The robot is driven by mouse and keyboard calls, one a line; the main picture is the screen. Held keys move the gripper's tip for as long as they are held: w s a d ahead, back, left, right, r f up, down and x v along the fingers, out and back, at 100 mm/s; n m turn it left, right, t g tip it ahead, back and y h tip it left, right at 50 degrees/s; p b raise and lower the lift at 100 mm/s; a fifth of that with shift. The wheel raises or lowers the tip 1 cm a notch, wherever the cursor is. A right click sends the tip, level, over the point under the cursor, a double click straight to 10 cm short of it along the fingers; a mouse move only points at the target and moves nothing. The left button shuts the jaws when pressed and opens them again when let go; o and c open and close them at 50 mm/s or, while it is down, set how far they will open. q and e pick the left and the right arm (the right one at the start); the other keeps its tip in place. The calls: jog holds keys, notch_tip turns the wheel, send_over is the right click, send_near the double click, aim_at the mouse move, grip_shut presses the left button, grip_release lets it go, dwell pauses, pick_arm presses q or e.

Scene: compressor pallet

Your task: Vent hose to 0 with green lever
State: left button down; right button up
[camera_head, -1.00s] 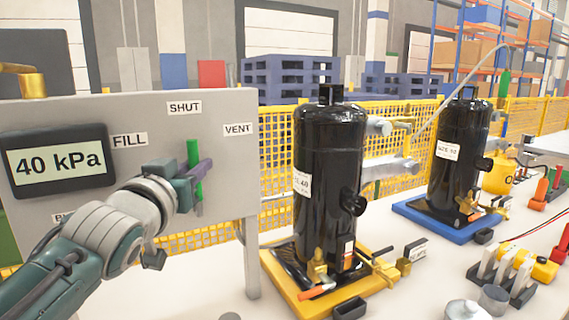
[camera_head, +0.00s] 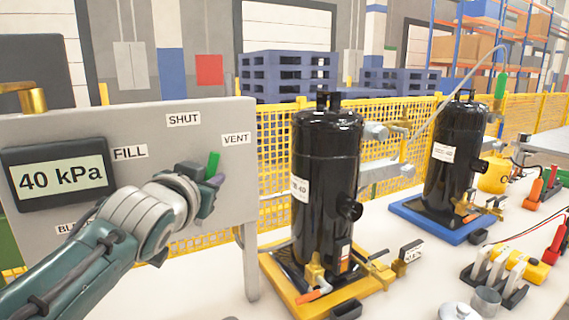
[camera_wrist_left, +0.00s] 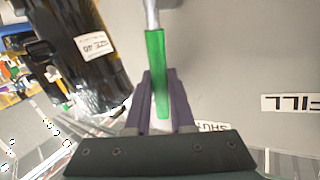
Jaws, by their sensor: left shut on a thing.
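The green lever (camera_head: 213,163) is on the grey panel (camera_head: 95,118), tilted a little right of upright, between the SHUT label (camera_head: 183,120) and the VENT label (camera_head: 236,139). My left gripper (camera_head: 212,181) is shut on the lever. In the left wrist view the lever (camera_wrist_left: 156,60) runs between the two purple fingers (camera_wrist_left: 160,98). The display (camera_head: 60,177) reads 40 kPa. The hose (camera_head: 448,92) rises in an arc behind the farther black compressor. My right gripper is out of view.
A black compressor (camera_head: 325,170) on a yellow tray (camera_head: 283,299) stands right of the panel. Another (camera_head: 458,150) stands on a blue tray (camera_head: 430,226). Tools lie on the white table at the right. Yellow mesh fencing (camera_head: 275,150) is behind.

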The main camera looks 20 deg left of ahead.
pick_arm(q)
jog(key=shift+w+d+f+m+g, duration=0.3)
jog(key=shift+w+d+m+g, duration=0.4)
jog(key=shift+m, duration=0.3)
jog(key=shift+w+d+f+m+g+y+b, duration=0.15)
jog(key=shift+w+d+f+m+g+y, duration=0.15)
jog(key=shift+f+m+g, duration=0.25)
jog(key=shift+w+d+f+m+g+y+b, duration=0.2)
jog(key=shift+w+f+m+g, duration=0.2)
jog(key=shift+g, duration=0.25)
jog(key=c, duration=1)
grip_release()
jog(key=shift+c, duration=0.2)
jog(key=shift+s+r, duration=0.1)
